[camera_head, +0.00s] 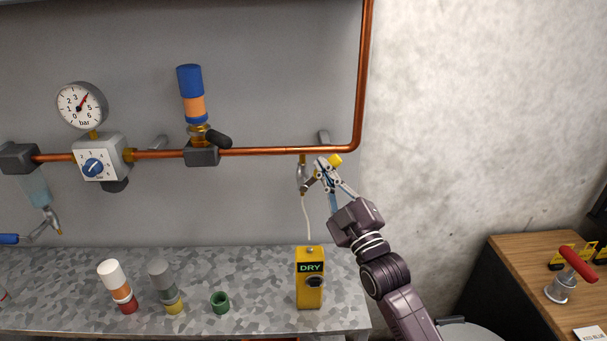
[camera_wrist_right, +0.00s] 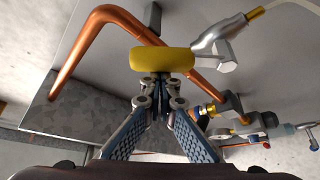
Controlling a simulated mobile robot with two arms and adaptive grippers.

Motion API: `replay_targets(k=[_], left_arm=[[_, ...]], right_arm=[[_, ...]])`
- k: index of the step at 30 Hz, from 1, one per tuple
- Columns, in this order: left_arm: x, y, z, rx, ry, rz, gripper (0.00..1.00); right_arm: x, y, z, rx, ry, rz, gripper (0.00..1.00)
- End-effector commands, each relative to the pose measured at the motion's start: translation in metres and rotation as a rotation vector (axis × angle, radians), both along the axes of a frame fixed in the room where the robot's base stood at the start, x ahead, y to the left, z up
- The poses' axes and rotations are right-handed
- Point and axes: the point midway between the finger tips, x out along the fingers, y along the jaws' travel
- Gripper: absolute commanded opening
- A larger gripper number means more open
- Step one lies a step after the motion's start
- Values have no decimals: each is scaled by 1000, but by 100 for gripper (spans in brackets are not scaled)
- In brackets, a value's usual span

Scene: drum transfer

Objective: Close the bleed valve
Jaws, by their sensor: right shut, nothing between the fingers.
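The small valve (camera_head: 301,176) hangs below the copper pipe, just left of its bend, with a yellow handle (camera_head: 335,159) at its right and a thin white hose running down from it. My right gripper (camera_head: 322,172) is at the handle. In the right wrist view the yellow handle (camera_wrist_right: 161,60) lies across just beyond the closed fingertips (camera_wrist_right: 160,77); whether they touch it I cannot tell. The fingers hold nothing. The valve's metal body (camera_wrist_right: 215,38) shows behind the handle there. My left gripper is not in view.
A yellow box marked DRY (camera_head: 310,284) stands on the bench (camera_head: 252,262) below the valve. A pressure gauge (camera_head: 82,106), a regulator (camera_head: 98,160) and a blue-and-orange cylinder (camera_head: 192,95) are on the pipe (camera_head: 270,151) to the left. Several small items stand on the bench's left.

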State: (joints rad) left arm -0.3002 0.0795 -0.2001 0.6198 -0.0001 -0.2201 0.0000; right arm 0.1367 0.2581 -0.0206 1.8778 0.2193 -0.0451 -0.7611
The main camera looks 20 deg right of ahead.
Motion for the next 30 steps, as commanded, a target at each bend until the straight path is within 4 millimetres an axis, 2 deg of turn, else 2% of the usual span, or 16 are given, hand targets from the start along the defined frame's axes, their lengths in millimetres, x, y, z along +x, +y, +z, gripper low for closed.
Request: replay_targets(k=[1, 9, 21, 30], left_arm=[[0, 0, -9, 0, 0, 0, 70], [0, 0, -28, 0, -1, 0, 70], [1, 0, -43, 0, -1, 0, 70], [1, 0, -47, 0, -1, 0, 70]], right_arm=[[0, -3, -9, 47, -9, -2, 0], [-4, -17, -23, 295, -79, -2, 0], [-7, -28, -43, 602, -166, -2, 0], [-8, -31, -51, 629, -176, -1, 0]])
